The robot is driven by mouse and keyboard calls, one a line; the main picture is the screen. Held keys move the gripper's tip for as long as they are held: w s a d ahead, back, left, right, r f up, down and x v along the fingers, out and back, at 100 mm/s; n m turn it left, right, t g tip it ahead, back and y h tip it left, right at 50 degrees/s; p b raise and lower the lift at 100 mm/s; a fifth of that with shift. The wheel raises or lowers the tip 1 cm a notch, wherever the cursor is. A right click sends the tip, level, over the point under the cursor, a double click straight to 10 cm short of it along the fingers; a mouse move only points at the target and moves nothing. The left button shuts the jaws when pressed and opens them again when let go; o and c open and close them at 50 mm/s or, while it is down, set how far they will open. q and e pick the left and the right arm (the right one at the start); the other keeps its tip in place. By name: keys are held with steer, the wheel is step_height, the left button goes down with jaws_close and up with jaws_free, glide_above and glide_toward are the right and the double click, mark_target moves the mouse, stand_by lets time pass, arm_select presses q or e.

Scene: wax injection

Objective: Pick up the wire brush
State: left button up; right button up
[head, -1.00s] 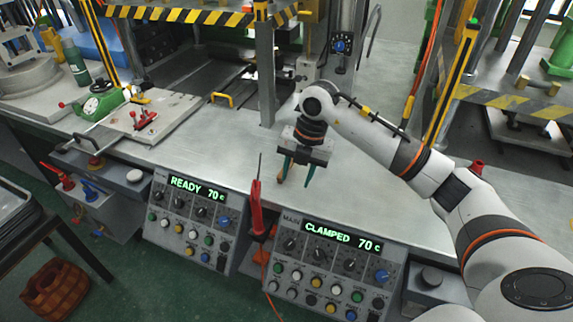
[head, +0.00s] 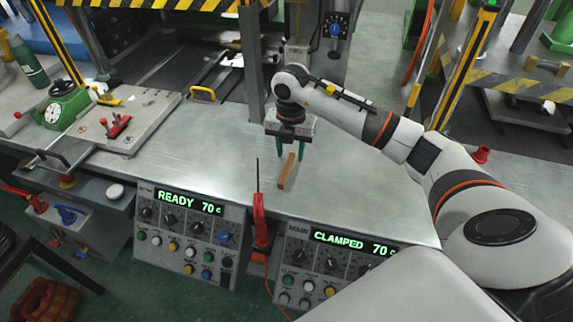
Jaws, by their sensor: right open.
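The wire brush (head: 287,172) seems to be the small wooden-handled piece on the metal bench top, near the front edge at the centre. Its bristles are too small to make out. My right gripper (head: 289,153) points down over its far end. The two teal fingers are open, one on each side of the brush in the picture. I cannot tell whether they touch it or how high they are above the bench. My left gripper is not in view.
A red-handled tool with a thin dark tip (head: 259,210) stands upright in front, left of the brush. Two control panels, READY (head: 183,225) and CLAMPED (head: 335,262), hang at the bench front. A metal post (head: 252,70) rises behind. The bench left of the gripper is clear.

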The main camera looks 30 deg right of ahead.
mark_target(287, 167)
steer(key=shift+f, duration=0.45)
steer(key=shift+w+f, duration=0.2)
steer(key=shift+f, duration=0.1)
steer(key=f, duration=0.1)
steer(key=f+p, duration=0.1)
steer(key=f, duration=0.2)
steer(key=shift+w+a+f+p, duration=0.2)
steer(key=shift+w+a+p, duration=0.05)
steer(key=shift+a+p, duration=0.1)
steer(key=shift+f, duration=0.25)
steer(key=shift+d+f, duration=0.1)
steer(key=shift+c, duration=0.2)
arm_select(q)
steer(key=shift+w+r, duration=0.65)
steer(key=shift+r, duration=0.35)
arm_select(e)
jaws_close()
